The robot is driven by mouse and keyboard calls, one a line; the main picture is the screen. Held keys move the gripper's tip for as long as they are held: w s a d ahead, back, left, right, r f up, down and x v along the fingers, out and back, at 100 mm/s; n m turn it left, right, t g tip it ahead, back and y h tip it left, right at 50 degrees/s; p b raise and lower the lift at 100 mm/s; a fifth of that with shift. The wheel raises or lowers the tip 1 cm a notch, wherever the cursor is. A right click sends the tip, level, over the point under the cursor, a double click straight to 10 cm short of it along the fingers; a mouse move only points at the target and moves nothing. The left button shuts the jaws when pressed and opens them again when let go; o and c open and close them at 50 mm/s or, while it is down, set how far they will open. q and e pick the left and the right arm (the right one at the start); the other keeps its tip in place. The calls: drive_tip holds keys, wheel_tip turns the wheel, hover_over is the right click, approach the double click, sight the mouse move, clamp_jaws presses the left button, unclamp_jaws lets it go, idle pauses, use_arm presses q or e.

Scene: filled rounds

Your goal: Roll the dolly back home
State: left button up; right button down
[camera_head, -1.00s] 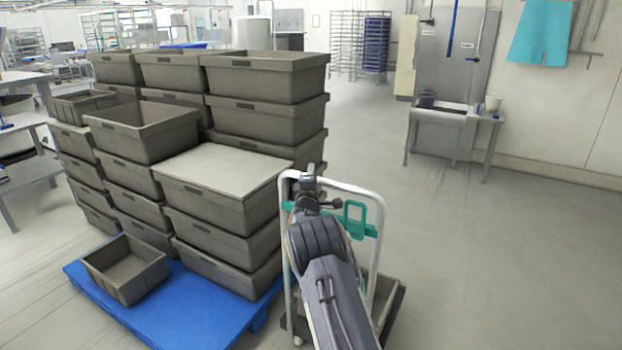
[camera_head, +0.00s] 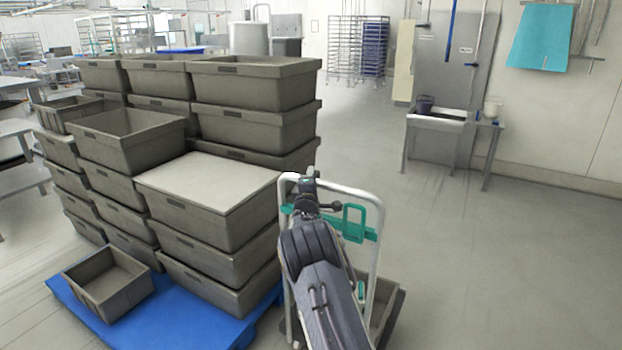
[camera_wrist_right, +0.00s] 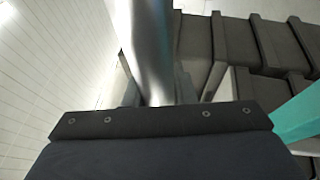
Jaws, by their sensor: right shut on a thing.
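The dolly has an upright white tubular handle (camera_head: 373,230) with a teal bracket (camera_head: 354,222) and a low grey tray-like base (camera_head: 385,310) at the bottom centre of the head view. My right arm reaches over it, hiding part of the frame and base. My right gripper (camera_head: 308,183) is shut on the dolly's handle, at the upper left of the frame. In the right wrist view a metal tube (camera_wrist_right: 150,50) runs up from the gripper's edge, with a teal piece (camera_wrist_right: 300,115) at the right. My left gripper is not in view.
A blue pallet (camera_head: 190,325) loaded with stacked grey crates (camera_head: 215,210) stands close on the dolly's left. A sink table (camera_head: 440,122) stands by the right wall. The floor (camera_head: 500,260) right of and beyond the dolly is clear.

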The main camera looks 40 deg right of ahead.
drive_tip(key=c, duration=1.6)
unclamp_jaws()
drive_tip(key=shift+s+d+r, duration=0.1)
drive_tip(key=shift+d+r, duration=0.1)
drive_tip(key=shift+r, duration=0.15)
drive_tip(key=o, duration=0.4)
drive_tip(key=shift+d+f, duration=0.15)
drive_tip(key=shift+f, duration=0.1)
drive_tip(key=shift+s+a+f, duration=0.2)
drive_tip(key=shift+s+a, duration=0.05)
drive_tip(key=shift+a, duration=0.3)
drive_tip(key=r+b+v, duration=0.1)
drive_tip(key=v, duration=0.5)
drive_tip(key=shift+s+a+f, duration=0.15)
drive_tip(key=shift+s+f, duration=0.1)
drive_tip(key=shift+f, duration=0.15)
